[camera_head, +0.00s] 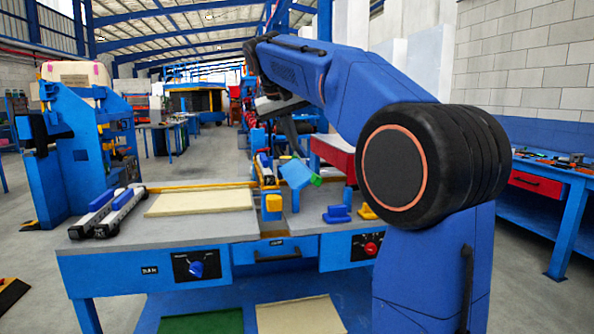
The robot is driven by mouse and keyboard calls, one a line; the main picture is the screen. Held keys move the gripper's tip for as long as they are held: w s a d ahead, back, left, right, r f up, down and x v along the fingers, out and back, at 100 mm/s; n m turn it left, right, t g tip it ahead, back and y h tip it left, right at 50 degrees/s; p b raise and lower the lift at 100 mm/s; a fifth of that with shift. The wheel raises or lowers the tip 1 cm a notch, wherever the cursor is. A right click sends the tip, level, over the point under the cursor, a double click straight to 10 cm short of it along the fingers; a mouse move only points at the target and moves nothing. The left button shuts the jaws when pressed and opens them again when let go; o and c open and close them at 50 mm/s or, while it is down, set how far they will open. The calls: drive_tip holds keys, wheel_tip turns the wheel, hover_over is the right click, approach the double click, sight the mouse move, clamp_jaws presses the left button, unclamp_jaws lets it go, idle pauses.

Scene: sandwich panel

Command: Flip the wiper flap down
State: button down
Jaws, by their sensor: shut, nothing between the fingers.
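A light blue tilted plate (296,173) with a green end (316,180) stands over the back middle of the blue workbench (215,257). It looks like the wiper flap and is raised at a slant, not lying flat. My arm reaches over the bench from the right. My gripper (293,138) is shut and empty, hanging dark and small just above the plate. A gap to the plate is hard to judge, and the fingertips are not clear.
A yellow-topped blue block (273,203) stands in front of the plate. Blue (337,214) and yellow (367,212) pieces lie to its right. Two long rails (120,210) and a beige board (200,202) lie on the left. Knobs (196,269) sit on the bench front.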

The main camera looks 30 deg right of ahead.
drive_tip(key=shift+w+a+r, duration=0.15)
drive_tip(key=shift+w+r, duration=0.1)
drive_tip(key=shift+w, duration=0.3)
drive_tip(key=shift+w+a+r, duration=0.15)
drive_tip(key=shift+w+r, duration=0.05)
drive_tip(key=shift+w, duration=0.3)
drive_tip(key=shift+f, duration=0.1)
approach(312, 180)
wheel_tip(312, 180, down, 3)
drive_tip(key=w, duration=0.3)
drive_tip(key=shift+s+d+f, duration=0.35)
drive_tip(key=shift+d+f, duration=0.05)
drive_tip(key=shift+d, duration=0.15)
drive_tip(key=shift+s+d+f, duration=0.35)
drive_tip(key=shift+d+f, duration=0.05)
drive_tip(key=shift+d, duration=0.1)
drive_tip(key=shift+d, duration=0.1)
